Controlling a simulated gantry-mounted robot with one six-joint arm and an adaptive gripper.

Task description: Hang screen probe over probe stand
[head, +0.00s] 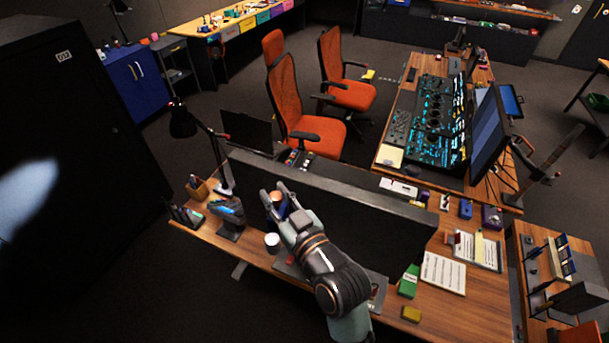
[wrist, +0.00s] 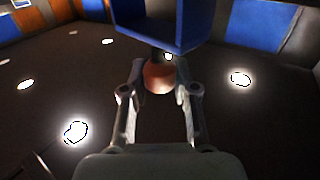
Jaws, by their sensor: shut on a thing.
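My gripper (head: 277,190) is above the left part of the near desk, beside the back of a dark monitor. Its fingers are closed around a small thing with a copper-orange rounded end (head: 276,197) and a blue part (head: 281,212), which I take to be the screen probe. In the wrist view the copper-orange end (wrist: 159,78) sits between the fingertips (wrist: 158,85), and a blue, flat-sided part (wrist: 165,28) extends above it. I cannot tell for sure which thing is the probe stand; a dark stand with a bluish top (head: 229,212) is left of my gripper.
A white cup (head: 272,240) stands on the desk below my gripper. The wide dark monitor (head: 345,210) is close on the right. A pen holder (head: 198,188) and a desk lamp (head: 184,122) are at the left. Papers (head: 443,272) lie at the right.

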